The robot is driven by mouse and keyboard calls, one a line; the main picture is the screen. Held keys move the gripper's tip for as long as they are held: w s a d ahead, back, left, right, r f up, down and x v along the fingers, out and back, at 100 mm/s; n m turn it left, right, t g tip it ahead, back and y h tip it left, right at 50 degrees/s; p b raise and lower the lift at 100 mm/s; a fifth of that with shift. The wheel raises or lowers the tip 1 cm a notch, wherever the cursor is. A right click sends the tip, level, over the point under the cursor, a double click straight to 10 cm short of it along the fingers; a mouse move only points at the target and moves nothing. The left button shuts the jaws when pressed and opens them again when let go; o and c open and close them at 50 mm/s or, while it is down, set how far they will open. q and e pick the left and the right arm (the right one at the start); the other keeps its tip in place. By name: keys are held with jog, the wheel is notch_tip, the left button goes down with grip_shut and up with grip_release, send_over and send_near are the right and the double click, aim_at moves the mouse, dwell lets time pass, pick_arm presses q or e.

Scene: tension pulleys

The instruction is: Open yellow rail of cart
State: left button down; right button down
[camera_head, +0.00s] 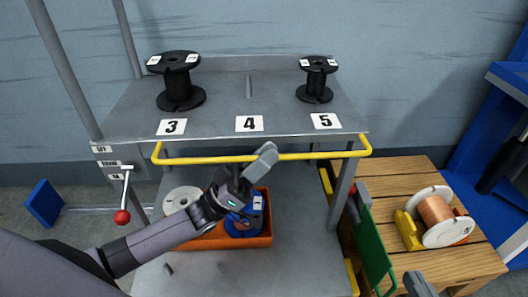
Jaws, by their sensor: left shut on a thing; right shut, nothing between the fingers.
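The yellow rail (310,156) runs along the front of the cart's grey upper shelf (215,120), just below its edge. Its ends bend back toward the shelf at left and right. My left gripper (262,160) reaches up from the lower left and is shut on the yellow rail near its middle. The gripper hides the stretch of rail it holds. What looks like the tip of my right gripper (418,285) shows at the bottom edge, right of the cart, shut and empty, away from the rail.
Black spools stand on the shelf at label 3 (179,82) and label 5 (316,80). An orange bin (205,242) sits below. A red-knobbed lever (122,217) is at left. A wooden table (380,180) with a copper spool (437,212) and green bar (372,245) is at right.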

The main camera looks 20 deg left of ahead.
pick_arm(q)
jog(key=shift+f+m+g+h, duration=0.2)
jog(key=shift+m+g+h, duration=0.5)
jog(key=shift+m, duration=0.2)
jog(key=c, duration=1.2)
grip_release()
jog(key=v, duration=0.7)
pick_arm(e)
jog(key=shift+a+f, duration=0.15)
jog(key=shift+f, duration=0.05)
